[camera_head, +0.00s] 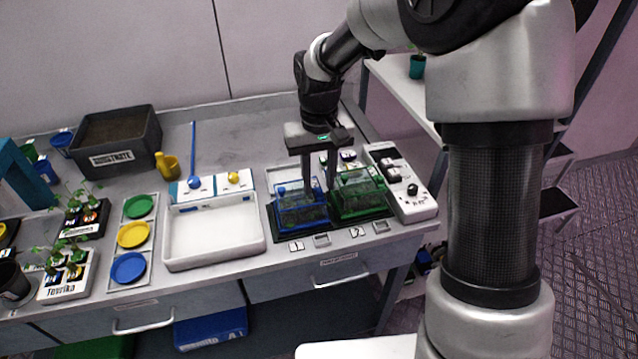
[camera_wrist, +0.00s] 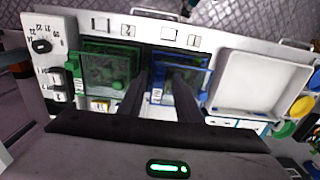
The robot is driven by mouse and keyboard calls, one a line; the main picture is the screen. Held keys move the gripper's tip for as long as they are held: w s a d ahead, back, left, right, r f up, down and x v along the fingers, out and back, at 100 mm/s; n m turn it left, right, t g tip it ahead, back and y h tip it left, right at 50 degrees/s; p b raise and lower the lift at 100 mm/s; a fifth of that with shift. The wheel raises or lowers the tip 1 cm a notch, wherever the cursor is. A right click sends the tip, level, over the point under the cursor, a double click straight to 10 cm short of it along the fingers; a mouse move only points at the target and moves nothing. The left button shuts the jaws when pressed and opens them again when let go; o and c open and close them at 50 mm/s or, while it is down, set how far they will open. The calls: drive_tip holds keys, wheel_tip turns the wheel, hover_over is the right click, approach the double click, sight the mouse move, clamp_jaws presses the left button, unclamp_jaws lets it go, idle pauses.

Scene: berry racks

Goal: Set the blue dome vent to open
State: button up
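The blue dome (camera_head: 300,212) is a clear box with a blue frame and plants inside, on a dark tray left of the green dome (camera_head: 358,198). In the wrist view the blue dome (camera_wrist: 190,72) is right of the green dome (camera_wrist: 105,72). My gripper (camera_head: 319,187) points down over the blue dome's right side, near the gap between the domes. Its two fingers are apart, with nothing clearly held between them; they also show in the wrist view (camera_wrist: 163,72). The fingers partly hide the blue dome. I cannot tell its vent's position or whether the fingertips touch it.
A control box (camera_head: 405,188) with a black knob stands right of the domes. A white basin (camera_head: 212,262) stands to the left. Farther left are a holder with coloured dishes (camera_head: 133,235) and potted seedlings. A substrate bin (camera_head: 115,152) stands at the back.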

sight(315, 185)
drive_tip(key=shift+f, duration=0.5)
clamp_jaws()
drive_tip(key=w, duration=0.4)
drive_tip(key=shift+a, duration=0.4)
unclamp_jaws()
drive_tip(key=shift+s, duration=0.1)
